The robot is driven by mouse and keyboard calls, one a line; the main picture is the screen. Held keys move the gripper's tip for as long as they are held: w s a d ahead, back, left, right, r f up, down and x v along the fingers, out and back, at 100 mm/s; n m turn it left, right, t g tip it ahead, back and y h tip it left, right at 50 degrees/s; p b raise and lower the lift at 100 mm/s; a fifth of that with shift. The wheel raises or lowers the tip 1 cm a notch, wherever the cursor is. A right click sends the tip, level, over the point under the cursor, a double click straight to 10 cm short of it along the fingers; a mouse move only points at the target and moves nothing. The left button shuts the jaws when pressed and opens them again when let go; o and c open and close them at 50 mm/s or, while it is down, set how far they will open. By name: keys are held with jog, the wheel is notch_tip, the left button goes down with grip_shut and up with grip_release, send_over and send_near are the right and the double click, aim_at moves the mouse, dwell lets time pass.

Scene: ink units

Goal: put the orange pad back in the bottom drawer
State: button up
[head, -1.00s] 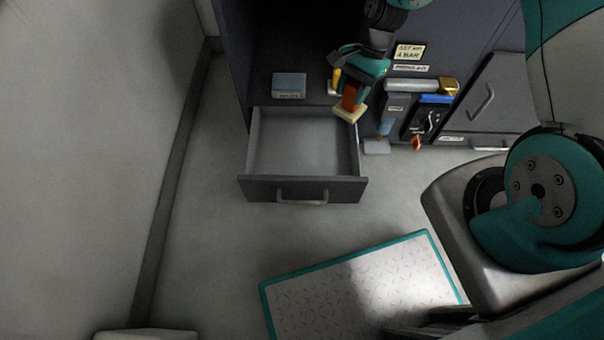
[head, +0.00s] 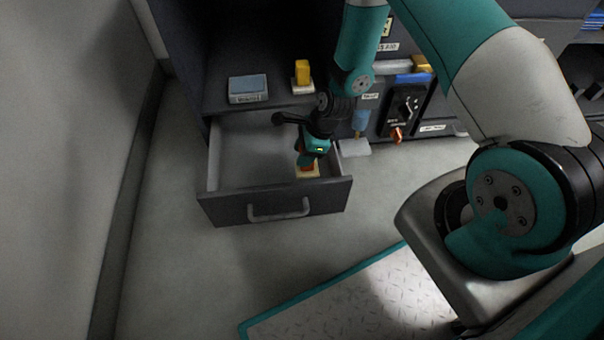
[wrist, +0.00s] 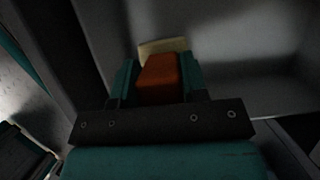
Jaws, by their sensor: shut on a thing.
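The orange pad (wrist: 160,76) is an orange block on a pale cream base. My gripper (wrist: 157,80) is shut on the orange block, with a teal finger on each side in the wrist view. In the head view my gripper (head: 309,158) points down inside the open bottom drawer, at its right front corner. The pad's cream base (head: 307,171) shows just below the fingers. I cannot tell whether the base touches the drawer floor. The bottom drawer (head: 277,208) is pulled out and its visible floor is otherwise bare.
A yellow pad (head: 302,73) on a cream base and a grey-blue block (head: 248,88) stand on the shelf above the drawer. A dark panel with an orange knob (head: 397,134) is to the right. A teal-edged mat (head: 360,300) lies on the floor in front.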

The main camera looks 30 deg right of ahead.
aim_at(303, 168)
notch_tip(303, 168, down, 7)
jog(key=b, duration=0.3)
jog(key=shift+r, duration=0.15)
jog(key=o, duration=0.9)
